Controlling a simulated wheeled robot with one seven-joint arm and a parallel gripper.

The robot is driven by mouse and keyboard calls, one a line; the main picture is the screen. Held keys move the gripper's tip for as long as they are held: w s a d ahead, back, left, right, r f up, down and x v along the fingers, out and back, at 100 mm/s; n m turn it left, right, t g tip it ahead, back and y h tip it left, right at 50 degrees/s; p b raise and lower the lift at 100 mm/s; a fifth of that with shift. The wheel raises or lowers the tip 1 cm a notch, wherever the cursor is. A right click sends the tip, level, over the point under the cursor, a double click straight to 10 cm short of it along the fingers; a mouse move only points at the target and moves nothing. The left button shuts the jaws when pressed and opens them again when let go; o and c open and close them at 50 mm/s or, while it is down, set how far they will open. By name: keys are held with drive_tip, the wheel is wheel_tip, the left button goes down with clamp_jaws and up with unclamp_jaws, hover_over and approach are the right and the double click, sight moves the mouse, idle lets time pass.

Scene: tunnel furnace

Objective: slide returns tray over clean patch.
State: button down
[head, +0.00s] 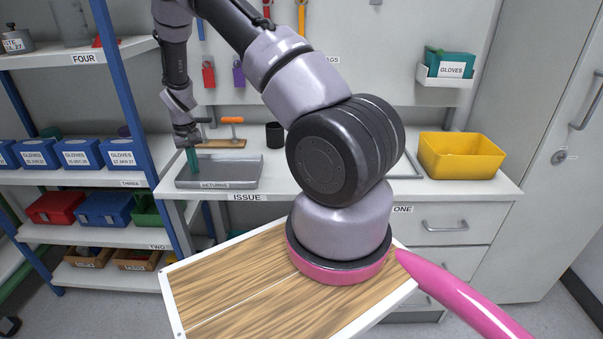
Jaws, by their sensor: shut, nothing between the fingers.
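The returns tray (245,184) is a shallow grey metal tray labelled RETURNS, lying at the left front of the white bench top. My gripper (191,160) points down over the tray's left part, its fingers shut with nothing between them. A narrow teal-green piece shows at its lower end, against the tray's inside. I cannot tell whether it touches the tray. I cannot make out a clean patch on the bench; my arm hides the middle of the bench.
Behind the tray are a wooden board with an orange-handled tool (232,120) and a black cup (275,135). A grey-edged flat item (417,176) shows partly behind my arm. A yellow bin (462,156) stands at the right. Blue-posted shelves (128,90) flank the bench's left end.

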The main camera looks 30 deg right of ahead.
wheel_tip(320, 180, up, 8)
drive_tip(key=shift+s+d+r, duration=0.15)
drive_tip(key=shift+d, duration=0.2)
idle(0.6)
drive_tip(key=s+d+r+m+t+y, duration=0.1)
drive_tip(key=s+r, duration=0.3)
drive_tip(key=r, duration=0.5)
drive_tip(key=s+d+r+t, duration=0.15)
drive_tip(key=s+r, duration=0.25)
drive_tip(key=r, duration=0.4)
drive_tip(key=s+d+r+m+t+y, duration=0.15)
drive_tip(key=s+r, duration=0.25)
drive_tip(key=r, duration=0.5)
drive_tip(key=s+d+r+t, duration=0.1)
drive_tip(key=s+r, duration=0.3)
drive_tip(key=s, duration=0.6)
drive_tip(key=s+d+r+t, duration=0.2)
drive_tip(key=s+r, duration=0.3)
drive_tip(key=s, duration=0.6)
drive_tip(key=shift+s+m, duration=0.2)
drive_tip(key=shift+m, duration=0.25)
drive_tip(key=shift+h, duration=0.25)
